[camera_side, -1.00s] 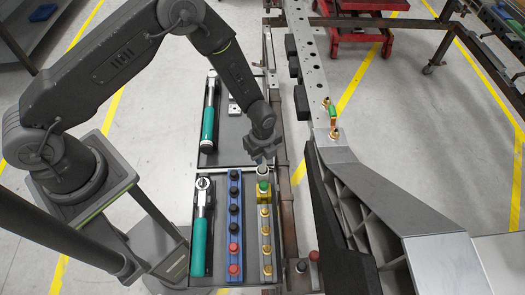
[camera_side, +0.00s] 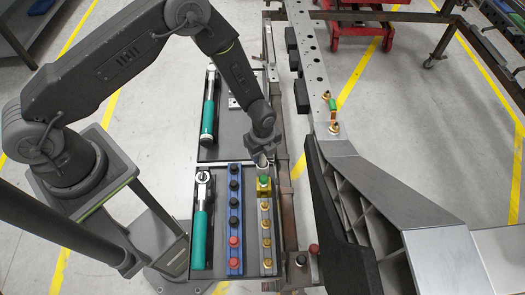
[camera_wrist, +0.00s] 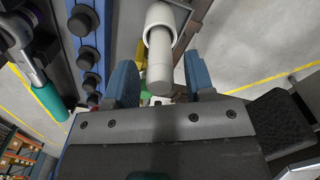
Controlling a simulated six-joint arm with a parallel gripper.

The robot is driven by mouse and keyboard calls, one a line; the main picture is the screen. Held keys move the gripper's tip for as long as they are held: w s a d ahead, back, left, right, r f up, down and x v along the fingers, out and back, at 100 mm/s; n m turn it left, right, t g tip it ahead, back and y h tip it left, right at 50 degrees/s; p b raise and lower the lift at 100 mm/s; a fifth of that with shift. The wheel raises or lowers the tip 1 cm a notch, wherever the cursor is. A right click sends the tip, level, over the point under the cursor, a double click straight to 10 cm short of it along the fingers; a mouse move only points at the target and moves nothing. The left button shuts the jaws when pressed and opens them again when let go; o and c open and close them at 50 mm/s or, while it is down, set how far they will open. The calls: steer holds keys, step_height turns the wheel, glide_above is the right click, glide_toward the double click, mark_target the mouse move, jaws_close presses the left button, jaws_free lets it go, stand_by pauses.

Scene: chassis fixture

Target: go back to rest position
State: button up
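My gripper (camera_side: 262,153) is low over the tool tray, close above a pale grey cylinder (camera_side: 262,169) at the far end of the brass-fitting row. In the wrist view my gripper (camera_wrist: 160,84) has its two blue-grey fingers apart. The cylinder (camera_wrist: 160,50) appears between and beyond them, with a visible gap on each side. Part of a green piece (camera_wrist: 146,94) shows behind the fingers; the same green piece (camera_side: 264,181) is just in front of the cylinder in the side view. No rest position is marked in view.
A blue rail (camera_side: 234,220) with black and red knobs and two teal-handled wrenches (camera_side: 200,240) (camera_side: 208,118) lie to the left. The metal chassis beam (camera_side: 309,60) runs close on the right, with a black-sided part (camera_side: 345,235). Open floor (camera_side: 440,130) is farther right.

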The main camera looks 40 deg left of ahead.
steer(key=shift+o, duration=0.4)
steer(key=shift+r, duration=4.5)
steer(key=shift+r, duration=0.15)
steer(key=s+a+r+n+t, duration=0.1)
steer(key=s+a+r+n, duration=0.3)
steer(key=r, duration=0.7)
steer(key=w+a+r+n+t, duration=0.15)
steer(key=r+n, duration=0.35)
steer(key=r, duration=0.6)
steer(key=s+a+r+n+t, duration=0.1)
steer(key=s+a+r+n, duration=0.2)
steer(key=s+r+n, duration=0.3)
steer(key=s+a+r+n+t, duration=0.2)
steer(key=s+r+n, duration=0.4)
steer(key=s, duration=0.4)
steer(key=shift+s+a, duration=0.35)
steer(key=shift+a, duration=0.05)
